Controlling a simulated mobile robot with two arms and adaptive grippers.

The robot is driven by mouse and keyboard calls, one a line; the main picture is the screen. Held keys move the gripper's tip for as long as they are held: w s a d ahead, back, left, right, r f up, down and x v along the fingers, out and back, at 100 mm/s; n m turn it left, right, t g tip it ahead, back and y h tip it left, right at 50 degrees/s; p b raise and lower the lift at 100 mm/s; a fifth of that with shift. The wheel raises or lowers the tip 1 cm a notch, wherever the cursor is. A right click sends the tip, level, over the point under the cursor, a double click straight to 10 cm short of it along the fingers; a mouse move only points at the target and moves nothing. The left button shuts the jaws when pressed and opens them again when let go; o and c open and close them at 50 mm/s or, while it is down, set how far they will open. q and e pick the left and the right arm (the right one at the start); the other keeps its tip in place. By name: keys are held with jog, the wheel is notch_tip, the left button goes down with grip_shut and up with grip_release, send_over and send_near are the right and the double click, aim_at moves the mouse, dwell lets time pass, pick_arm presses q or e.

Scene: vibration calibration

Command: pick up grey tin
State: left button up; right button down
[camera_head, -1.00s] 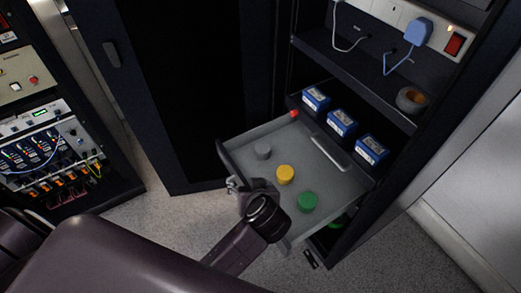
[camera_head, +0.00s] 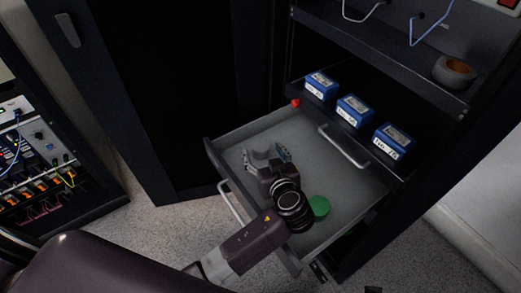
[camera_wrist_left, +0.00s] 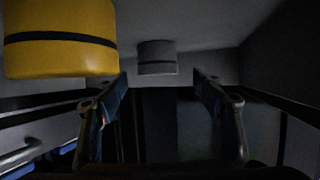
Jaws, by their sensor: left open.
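The grey tin (camera_wrist_left: 157,58) shows in the left wrist view, straight ahead between my fingertips and a little beyond them. It has a dark band round its middle. My left gripper (camera_head: 267,157) is open and reaches down into the drawer; it also shows in the left wrist view (camera_wrist_left: 158,84) with a clear gap between its fingers. In the head view the gripper covers the spot where the grey tin stands, so I cannot make the tin out clearly.
A yellow tin (camera_wrist_left: 61,40) stands close by, left of the fingers in the wrist view. A green tin (camera_head: 319,207) stands beside my wrist. The open grey drawer (camera_head: 214,157) has low walls. Blue boxes (camera_head: 355,110) and a round roll (camera_head: 454,72) sit in the cabinet.

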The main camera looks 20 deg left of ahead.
aim_at(262, 147)
pick_arm(q)
jog(key=x, duration=0.5)
jog(key=shift+d+b, duration=0.15)
jog(key=shift+b, duration=0.15)
pick_arm(e)
notch_tip(262, 147, up, 2)
jog(key=shift+r, duration=0.15)
pick_arm(q)
jog(key=c, duration=1.4)
pick_arm(e)
jog(key=shift+w, duration=0.1)
pick_arm(q)
jog(key=shift+o, duration=0.2)
jog(key=shift+r, duration=0.1)
